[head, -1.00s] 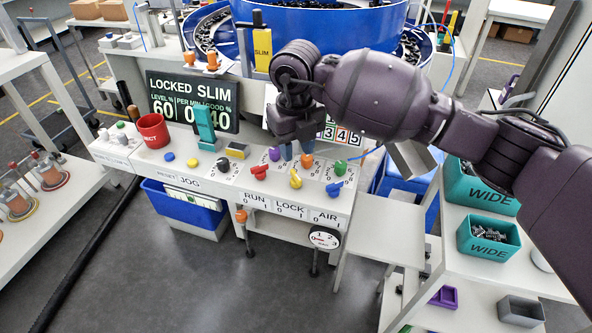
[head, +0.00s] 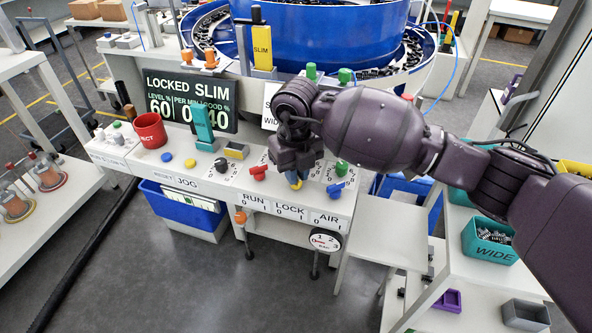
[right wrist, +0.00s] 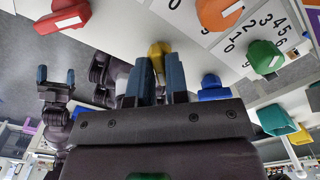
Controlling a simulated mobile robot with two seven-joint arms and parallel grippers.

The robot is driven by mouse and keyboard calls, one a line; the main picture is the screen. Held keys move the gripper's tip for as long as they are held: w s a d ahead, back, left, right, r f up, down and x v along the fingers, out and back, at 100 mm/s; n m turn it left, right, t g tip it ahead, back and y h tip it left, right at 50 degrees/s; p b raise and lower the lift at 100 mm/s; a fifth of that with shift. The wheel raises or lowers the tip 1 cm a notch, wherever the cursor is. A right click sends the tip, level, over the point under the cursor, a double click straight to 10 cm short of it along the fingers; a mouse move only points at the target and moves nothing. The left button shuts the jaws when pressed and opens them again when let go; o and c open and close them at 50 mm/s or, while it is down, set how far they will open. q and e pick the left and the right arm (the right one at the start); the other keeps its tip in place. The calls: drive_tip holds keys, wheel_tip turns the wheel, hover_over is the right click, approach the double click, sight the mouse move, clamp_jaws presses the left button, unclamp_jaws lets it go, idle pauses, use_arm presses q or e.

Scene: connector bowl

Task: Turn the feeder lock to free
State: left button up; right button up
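The yellow lock knob (head: 296,185) is on the white sloped panel above the LOCK label (head: 289,209). My right gripper (head: 297,178) is down at this knob and hides most of it and its scale. In the right wrist view the yellow knob (right wrist: 158,54) sits between the two blue fingertips (right wrist: 160,75), which are close against its sides. I cannot see which number it points at. The display (head: 190,101) reads LOCKED SLIM, 60, 0 and 40. My left gripper (right wrist: 56,78) shows in the right wrist view, fingers apart and empty, away from the panel.
A green knob (head: 341,168) is behind. A red cup (head: 150,130) stands at the panel's left. The blue feeder bowl (head: 330,35) is behind.

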clamp_jaws()
